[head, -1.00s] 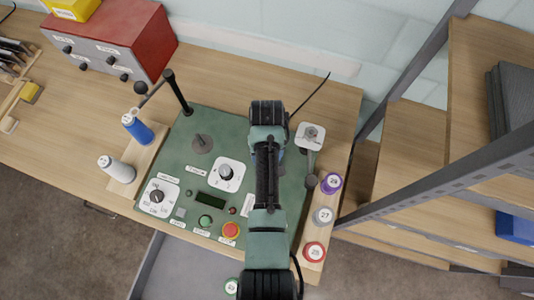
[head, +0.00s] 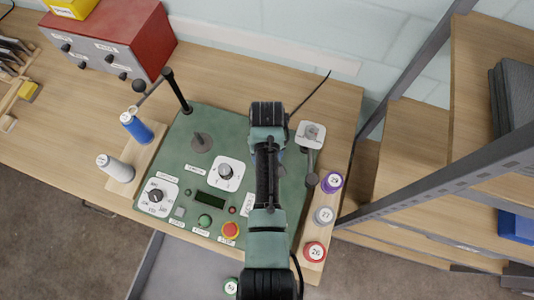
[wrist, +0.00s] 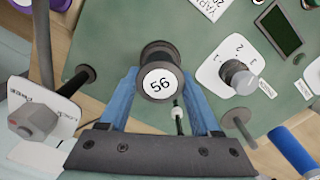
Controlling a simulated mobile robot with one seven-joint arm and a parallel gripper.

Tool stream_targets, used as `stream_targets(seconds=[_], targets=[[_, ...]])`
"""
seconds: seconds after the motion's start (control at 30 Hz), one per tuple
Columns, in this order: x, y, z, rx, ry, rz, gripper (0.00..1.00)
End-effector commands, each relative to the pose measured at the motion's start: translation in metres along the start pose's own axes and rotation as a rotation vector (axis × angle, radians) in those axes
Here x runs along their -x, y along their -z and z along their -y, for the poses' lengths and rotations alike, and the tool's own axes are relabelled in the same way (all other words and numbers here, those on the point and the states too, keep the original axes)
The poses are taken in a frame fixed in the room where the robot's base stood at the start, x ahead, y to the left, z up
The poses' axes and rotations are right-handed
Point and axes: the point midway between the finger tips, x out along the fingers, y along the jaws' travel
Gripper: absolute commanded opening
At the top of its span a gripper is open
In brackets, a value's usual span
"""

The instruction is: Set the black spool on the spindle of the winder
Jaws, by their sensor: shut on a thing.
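The black spool (wrist: 160,55) carries a white numbered label on its end. In the wrist view my gripper (wrist: 160,90) has its two blue fingers closed on either side of the spool, and the label faces the camera. The winder is a green panel (head: 175,170). Its spindle (head: 200,141) is an upright peg on a grey round base at the panel's upper left in the head view. The spindle also shows right of the spool in the wrist view (wrist: 239,121), apart from it and empty. My arm hides the gripper and spool in the head view.
A blue spool (head: 139,129) and a white spool (head: 118,169) stand left of the panel. A dark post (head: 179,92) rises behind the spindle. A dial knob (head: 225,172) sits nearby.

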Motion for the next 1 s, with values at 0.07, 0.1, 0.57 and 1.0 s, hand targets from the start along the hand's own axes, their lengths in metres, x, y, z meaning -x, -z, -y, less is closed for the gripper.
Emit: stream_targets(seconds=[0.07, 0.1, 0.57, 1.0], targets=[[-0.001, 0.000, 0.000, 0.000, 0.000, -0.001, 0.09], [-0.001, 0.000, 0.000, 0.000, 0.000, -0.001, 0.09], [-0.001, 0.000, 0.000, 0.000, 0.000, 0.000, 0.99], [0.034, 0.002, 0.000, 0.000, -0.001, -0.006, 0.99]])
